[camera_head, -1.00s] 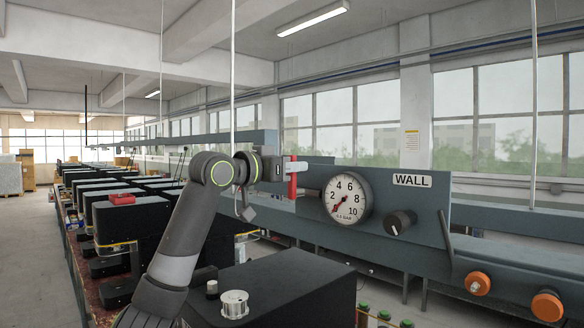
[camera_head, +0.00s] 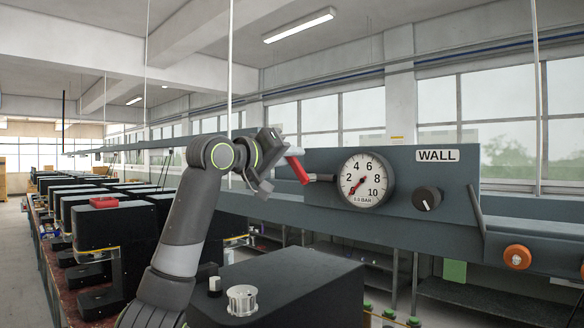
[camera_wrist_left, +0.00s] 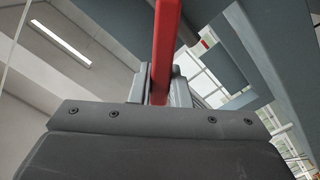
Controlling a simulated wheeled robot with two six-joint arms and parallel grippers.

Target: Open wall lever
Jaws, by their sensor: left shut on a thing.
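The red wall lever (camera_head: 298,169) sits left of the round gauge (camera_head: 366,180) on the grey panel marked WALL (camera_head: 437,156). It is tilted, its upper end leaning left, and its lower end meets a short dark stem beside the gauge. My left gripper (camera_head: 286,153) is tilted and shut on the lever's upper part. In the left wrist view the red lever (camera_wrist_left: 165,45) runs down between the grey fingers (camera_wrist_left: 160,92). The gauge needle points to the lower left. My right gripper is not in view.
A black knob (camera_head: 427,198) sits right of the gauge, and an orange knob (camera_head: 517,257) is farther right. A black box with a silver cap (camera_head: 242,300) stands below the arm. A row of black machines (camera_head: 110,235) lines the left.

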